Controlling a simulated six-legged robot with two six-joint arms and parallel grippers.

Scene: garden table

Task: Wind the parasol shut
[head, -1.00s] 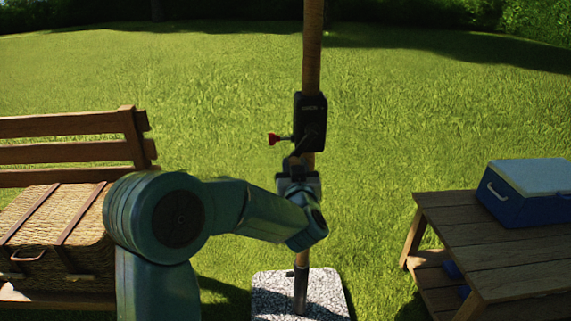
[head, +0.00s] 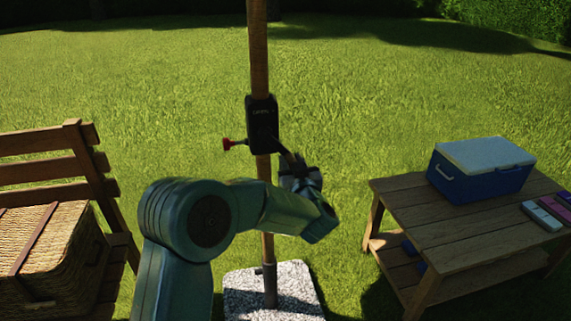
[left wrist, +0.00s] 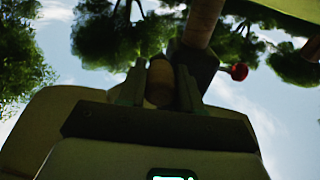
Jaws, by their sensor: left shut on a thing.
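The parasol's wooden pole (head: 259,55) stands upright in front of me, and the head view cuts off its top. A black crank housing (head: 262,125) is fixed on it, with a red knob (head: 228,144) on its left side. The crank arm (head: 286,152) points down and right from the housing. My left gripper (head: 298,172) is shut on the crank handle, right of the pole and below the housing. In the left wrist view the rounded handle (left wrist: 159,82) sits between the two fingers, and the red knob (left wrist: 239,71) shows at right. My right gripper is not in view.
The pole stands in a speckled stone base (head: 245,292) on grass. At left is a wooden bench (head: 40,172) with a wicker basket (head: 62,255). At right a wooden table (head: 440,225) carries a blue cooler (head: 482,172) and small flat items. Grass behind is clear.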

